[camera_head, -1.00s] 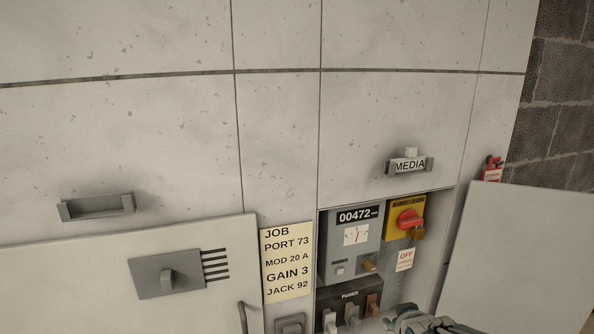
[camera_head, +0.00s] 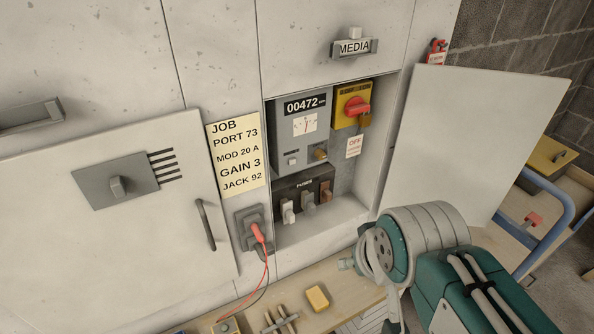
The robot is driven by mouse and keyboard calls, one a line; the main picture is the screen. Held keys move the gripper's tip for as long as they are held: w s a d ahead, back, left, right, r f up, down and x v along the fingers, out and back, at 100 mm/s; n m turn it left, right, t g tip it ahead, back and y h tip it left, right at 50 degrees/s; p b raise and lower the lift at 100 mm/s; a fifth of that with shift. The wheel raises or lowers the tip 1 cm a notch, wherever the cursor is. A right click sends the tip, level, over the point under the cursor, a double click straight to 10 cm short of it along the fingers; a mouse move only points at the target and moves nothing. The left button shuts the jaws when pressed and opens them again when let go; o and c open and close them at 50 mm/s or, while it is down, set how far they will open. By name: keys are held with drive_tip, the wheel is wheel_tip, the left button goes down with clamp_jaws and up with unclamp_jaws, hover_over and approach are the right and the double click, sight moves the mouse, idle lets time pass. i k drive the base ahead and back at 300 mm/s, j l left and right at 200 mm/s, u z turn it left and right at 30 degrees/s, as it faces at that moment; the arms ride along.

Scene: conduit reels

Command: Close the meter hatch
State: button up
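The meter hatch (camera_head: 475,140) is a pale, plain door panel standing wide open to the right of the meter recess. Inside the recess are a grey meter (camera_head: 302,130) reading 00472, a yellow box with a red rotary switch (camera_head: 355,106), and a fuse block (camera_head: 304,200). My arm (camera_head: 425,232) comes in from the lower right, in front of the recess's lower right corner and the hatch's lower left corner. Metal parts at its end (camera_head: 358,264) show below the recess. The fingers are not clear, so I cannot tell whether they are open or shut. Contact with the hatch is not visible.
A closed door (camera_head: 110,240) with a handle fills the left. A socket (camera_head: 250,228) holds a red plug and cable. A shelf (camera_head: 350,305) below carries a yellow block (camera_head: 317,298). A blue-railed cart (camera_head: 560,215) stands right, behind the hatch.

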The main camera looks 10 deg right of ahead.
sight(465, 136)
drive_tip(key=i+l+u, duration=0.1)
drive_tip(key=i+l, duration=0.15)
drive_tip(key=l+z, duration=0.2)
drive_tip(key=l, duration=0.6)
drive_tip(key=l+z, duration=0.2)
drive_tip(key=l, duration=0.6)
drive_tip(key=l+z, duration=0.2)
drive_tip(key=l, duration=0.6)
drive_tip(key=i+j, duration=0.15)
drive_tip(key=j, duration=0.15)
